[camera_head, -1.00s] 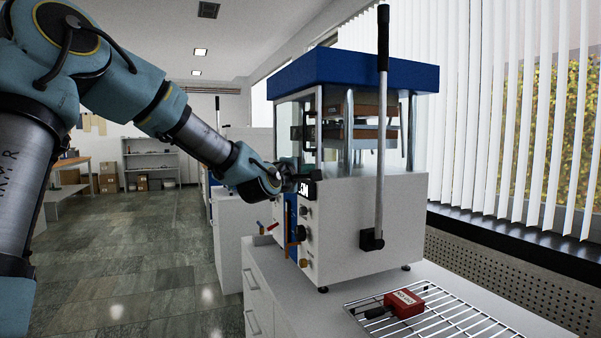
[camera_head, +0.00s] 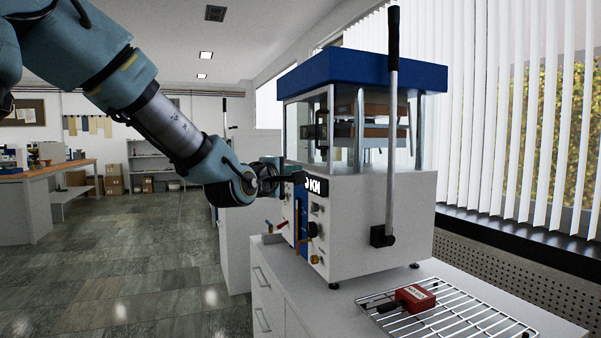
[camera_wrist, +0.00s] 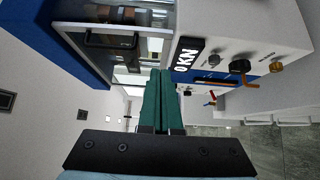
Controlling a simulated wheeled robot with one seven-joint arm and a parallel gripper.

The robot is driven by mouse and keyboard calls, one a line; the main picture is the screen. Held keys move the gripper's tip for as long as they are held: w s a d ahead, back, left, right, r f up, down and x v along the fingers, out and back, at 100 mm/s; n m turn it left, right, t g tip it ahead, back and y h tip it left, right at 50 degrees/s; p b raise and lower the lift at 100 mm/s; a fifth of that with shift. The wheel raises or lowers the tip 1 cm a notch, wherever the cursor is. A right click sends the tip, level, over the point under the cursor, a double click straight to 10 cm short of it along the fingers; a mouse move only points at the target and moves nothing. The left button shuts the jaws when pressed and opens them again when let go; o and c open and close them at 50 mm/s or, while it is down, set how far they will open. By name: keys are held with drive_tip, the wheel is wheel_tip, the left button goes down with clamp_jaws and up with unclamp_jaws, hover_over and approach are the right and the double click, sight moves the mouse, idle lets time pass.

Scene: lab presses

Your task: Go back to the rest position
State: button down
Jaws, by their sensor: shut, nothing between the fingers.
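My gripper shows in the wrist view (camera_wrist: 161,75), its two green fingers together and empty. In the head view my gripper (camera_head: 293,180) is at the front of the lab press (camera_head: 370,225), beside its display (camera_head: 317,187). I cannot tell whether the fingertips touch the press. The press has a blue top, a clear guard (camera_head: 308,130) and a long upright lever (camera_head: 391,140) on its right side. The wrist view shows the display (camera_wrist: 187,55) reading "0KN", with knobs (camera_wrist: 240,66) next to it.
A wire rack (camera_head: 470,322) with a red-and-black tool (camera_head: 415,297) lies on the white counter (camera_head: 350,305) right of the press. Another white cabinet (camera_head: 236,240) stands behind. The tiled floor (camera_head: 130,260) at left is open. A window with blinds (camera_head: 490,120) is at right.

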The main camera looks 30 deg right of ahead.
drive_tip(key=shift+s+a, duration=0.2)
drive_tip(key=shift+a, duration=0.1)
drive_tip(key=w+a+f+m+g+y+p, duration=0.3)
drive_tip(key=a+f+y, duration=0.6)
drive_tip(key=a+f, duration=0.9)
drive_tip(key=s+a+f+m+g+y, duration=0.2)
drive_tip(key=s+a, duration=0.5)
drive_tip(key=a, duration=0.4)
drive_tip(key=s+a+f+m+g+y, duration=0.3)
drive_tip(key=s+a, duration=0.4)
drive_tip(key=a, duration=0.5)
drive_tip(key=shift+a+y+p, duration=0.15)
drive_tip(key=shift+y+p, duration=0.15)
drive_tip(key=shift+y, duration=0.1)
